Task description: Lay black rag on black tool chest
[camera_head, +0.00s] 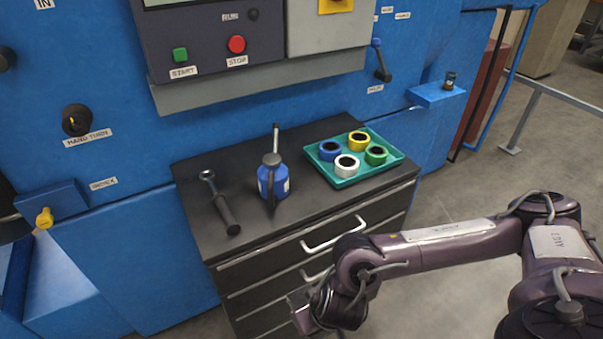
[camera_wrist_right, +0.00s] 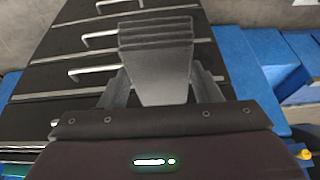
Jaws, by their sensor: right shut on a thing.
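The black tool chest (camera_head: 237,244) stands against the blue machine, its dark top partly covered by tools and a tray. Its drawer fronts also show in the right wrist view (camera_wrist_right: 60,70). My right gripper (camera_head: 300,310) is low in front of the drawers, below the chest top, near the bottom edge of the head view. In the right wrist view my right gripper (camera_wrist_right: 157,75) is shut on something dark. I take it to be the black rag, but its outline is hard to separate from the fingers. No rag lies on the chest top. My left gripper is not in view.
On the chest top are a wrench-like tool (camera_head: 222,205), a blue oil can (camera_head: 273,182) and a teal tray (camera_head: 386,172) with several coloured rings. The front middle and front right of the top are bare. Drawer handles (camera_head: 330,235) stick out in front.

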